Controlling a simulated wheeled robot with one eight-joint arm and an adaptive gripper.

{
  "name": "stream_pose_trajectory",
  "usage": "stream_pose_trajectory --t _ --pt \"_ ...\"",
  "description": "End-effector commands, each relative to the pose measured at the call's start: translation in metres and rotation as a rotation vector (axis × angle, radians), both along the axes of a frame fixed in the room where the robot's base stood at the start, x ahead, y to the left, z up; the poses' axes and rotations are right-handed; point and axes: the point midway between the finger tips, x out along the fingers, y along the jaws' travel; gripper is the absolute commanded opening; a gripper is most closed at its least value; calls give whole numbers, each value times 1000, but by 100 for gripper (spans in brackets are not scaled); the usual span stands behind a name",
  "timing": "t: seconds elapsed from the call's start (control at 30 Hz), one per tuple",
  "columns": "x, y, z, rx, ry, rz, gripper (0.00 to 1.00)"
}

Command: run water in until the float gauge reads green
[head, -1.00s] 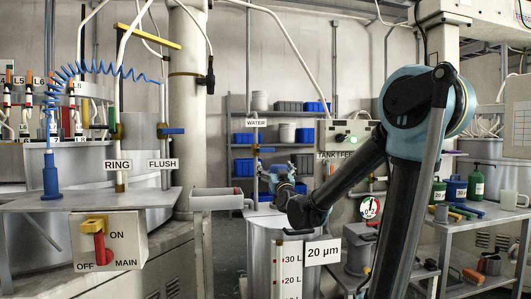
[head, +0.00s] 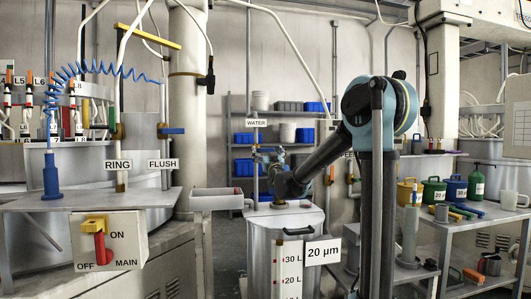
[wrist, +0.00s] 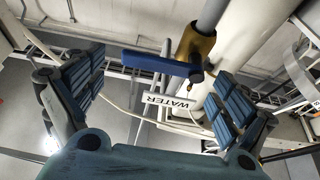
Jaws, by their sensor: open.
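The WATER sign (head: 256,123) hangs on a vertical pipe behind the tank (head: 258,250). The water valve has a blue lever (wrist: 160,63) on a brass body (wrist: 195,45), and the lever lies crosswise to its pipe. My gripper (wrist: 150,85) is open and empty, with its fingers on either side below the lever, apart from it. In the head view my gripper (head: 272,165) is just below the blue valve lever (head: 265,150). The tank front carries a litre scale (head: 292,270) with a red piece at its top; I see no green on it.
A grey trough (head: 216,200) stands left of the tank. A side table (head: 480,215) with cans and a mug stands at right. My arm hides part of the back wall.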

Motion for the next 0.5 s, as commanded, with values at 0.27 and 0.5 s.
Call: stream_pose_trajectory --t 0.27,0.5 --pt "26 7 11 0 0 -1 94" --pt "29 8 12 0 0 -1 94"
